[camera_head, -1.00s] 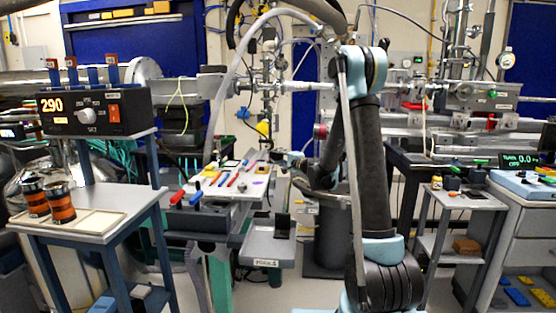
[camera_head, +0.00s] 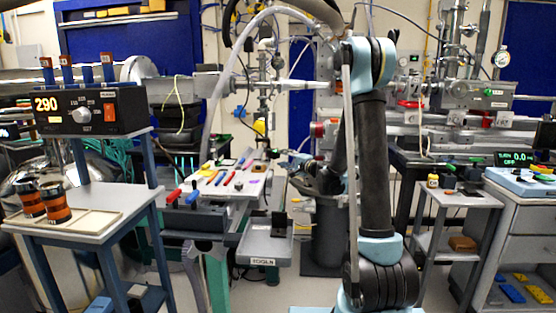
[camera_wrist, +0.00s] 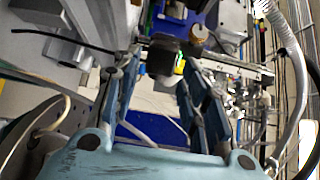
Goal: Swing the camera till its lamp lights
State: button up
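In the wrist view my gripper (camera_wrist: 160,66) has its two blue-grey fingers spread apart. A dark block (camera_wrist: 163,58) shows between and just beyond the fingertips, with a brass-coloured knob (camera_wrist: 198,33) beside it. I cannot tell whether this block is the camera, or whether a finger touches it. No lit lamp can be made out on it. In the head view my gripper (camera_head: 304,163) is small and partly hidden, low beside my upright arm, to the right of the tool-covered bench. The camera cannot be surely picked out there.
A white bench top (camera_head: 228,183) with pens and tools stands left of my arm, with a grey tray (camera_head: 265,248) before it. A control box (camera_head: 92,112) reading 290 is at left. A small shelf (camera_head: 455,196) and a drawer cabinet (camera_head: 515,222) stand at right. Beamline pipes run behind.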

jog(key=shift+v, duration=2.6)
jog(key=shift+s, duration=0.1)
jog(key=s+d+f+n+g+h, duration=0.1)
jog(key=s+d+n+g+h, duration=0.2)
jog(key=s, duration=0.7)
jog(key=s+f+n+g+h, duration=0.1)
jog(key=s+n+g, duration=0.25)
jog(key=s, duration=0.65)
jog(key=s+d+f+n+g+h, duration=0.1)
jog(key=s+d+f+h, duration=0.3)
jog(key=s+d, duration=0.4)
jog(key=s+d+f+n+g+h, duration=0.2)
jog(key=s+d+f, duration=0.4)
jog(key=s, duration=1)
jog(key=d+g+h, duration=0.1)
jog(key=d+h, duration=0.1)
jog(key=d, duration=0.1)
jog(key=shift+s+h, duration=0.3)
jog(key=shift+s, duration=0.1)
jog(key=shift+a, duration=0.1)
